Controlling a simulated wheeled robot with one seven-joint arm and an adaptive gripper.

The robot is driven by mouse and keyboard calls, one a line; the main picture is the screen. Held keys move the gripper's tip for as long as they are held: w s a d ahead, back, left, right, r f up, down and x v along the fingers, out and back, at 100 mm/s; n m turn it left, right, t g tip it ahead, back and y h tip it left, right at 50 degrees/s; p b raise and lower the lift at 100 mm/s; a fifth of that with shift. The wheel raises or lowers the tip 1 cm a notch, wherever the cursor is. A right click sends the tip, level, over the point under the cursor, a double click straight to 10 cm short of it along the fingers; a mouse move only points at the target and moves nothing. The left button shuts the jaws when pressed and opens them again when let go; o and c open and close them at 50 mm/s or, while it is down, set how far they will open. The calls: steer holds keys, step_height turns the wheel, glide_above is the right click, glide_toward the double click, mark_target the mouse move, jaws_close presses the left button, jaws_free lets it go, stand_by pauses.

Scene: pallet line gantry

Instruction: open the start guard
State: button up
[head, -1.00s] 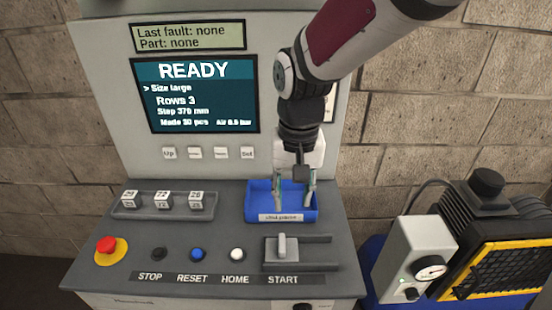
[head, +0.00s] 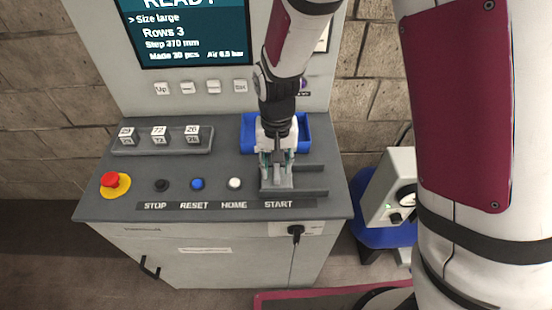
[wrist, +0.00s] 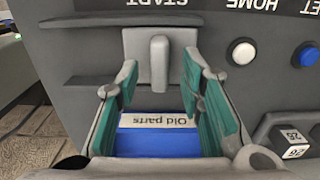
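The start guard (wrist: 140,47) is a grey sliding cover with an upright tab (wrist: 159,60), above the START label on the console. It sits at the left end of its rails in the head view, where my gripper mostly hides it. My gripper (head: 276,160) points down at the guard. In the wrist view my gripper (wrist: 158,80) is open, its green-padded fingers on either side of the tab with gaps visible. I cannot tell how deep the tab stands between the fingertips. The start button is hidden.
A blue "Old parts" tray (head: 305,130) lies just behind the guard, partly under my gripper. The white HOME (head: 235,183), blue RESET (head: 198,184), black STOP (head: 161,185) and red emergency button (head: 110,181) stand to the left. The rails (head: 312,181) run clear to the right.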

steer(key=shift+f, duration=0.75)
steer(key=shift+c, duration=0.6)
jaws_close()
glide_above(305, 183)
steer(key=shift+o, duration=0.6)
jaws_free()
steer(key=shift+r, duration=0.1)
